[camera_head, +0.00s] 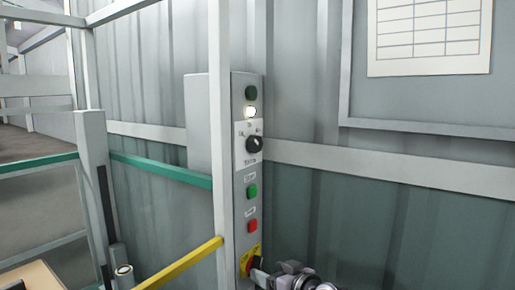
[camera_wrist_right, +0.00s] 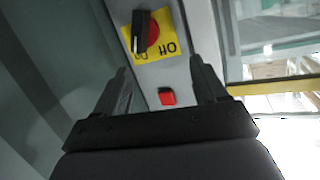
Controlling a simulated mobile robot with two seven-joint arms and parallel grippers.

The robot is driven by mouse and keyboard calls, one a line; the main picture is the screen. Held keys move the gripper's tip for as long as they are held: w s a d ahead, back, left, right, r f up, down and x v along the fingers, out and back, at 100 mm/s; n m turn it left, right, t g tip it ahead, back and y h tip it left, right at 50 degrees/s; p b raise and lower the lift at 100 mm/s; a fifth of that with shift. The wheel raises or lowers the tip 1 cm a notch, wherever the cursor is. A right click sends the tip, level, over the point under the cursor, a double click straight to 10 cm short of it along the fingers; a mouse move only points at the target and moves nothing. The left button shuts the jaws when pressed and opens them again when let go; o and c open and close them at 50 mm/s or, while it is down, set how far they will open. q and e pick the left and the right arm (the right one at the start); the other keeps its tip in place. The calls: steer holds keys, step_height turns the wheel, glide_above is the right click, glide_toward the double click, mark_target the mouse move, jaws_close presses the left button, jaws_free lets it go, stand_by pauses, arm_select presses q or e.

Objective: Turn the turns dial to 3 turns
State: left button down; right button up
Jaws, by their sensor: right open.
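The turns dial (camera_head: 254,144) is a black knob on a white label plate, on the upper part of a narrow grey control panel (camera_head: 239,210). Its label marks are too small to read, and I cannot tell which number it points to. My right gripper (camera_wrist_right: 158,68) is open and empty, with its two dark fingers apart in the right wrist view. In the head view my right arm's end shows at the bottom edge, below the dial and beside the panel's foot. The dial is not visible in the right wrist view. My left gripper is not in view.
The panel also has a dark green button (camera_head: 251,92), a lit white lamp (camera_head: 250,112), a green button (camera_head: 252,191), a red button (camera_head: 252,225) and a red-and-yellow off switch (camera_wrist_right: 150,34). A pale post (camera_head: 220,130) and yellow rail (camera_head: 180,264) stand just left.

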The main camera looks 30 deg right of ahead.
steer(key=w+d+r+t+y, duration=0.1)
steer(key=w+r, duration=0.1)
steer(key=r, duration=0.5)
steer(key=w+d+r+t+y, duration=0.1)
steer(key=d+r+t, duration=0.1)
steer(key=r, duration=0.5)
steer(key=n+t+y, duration=0.1)
steer(key=t+y, duration=0.2)
steer(key=y, duration=0.1)
glide_toward(258, 145)
steer(key=w+r, duration=0.1)
steer(key=w, duration=0.1)
steer(key=shift+a+p+x, duration=0.2)
steer(key=shift+p+x, duration=1.1)
steer(key=shift+x, duration=2.1)
steer(key=shift+f, duration=0.1)
steer(key=c, duration=1.1)
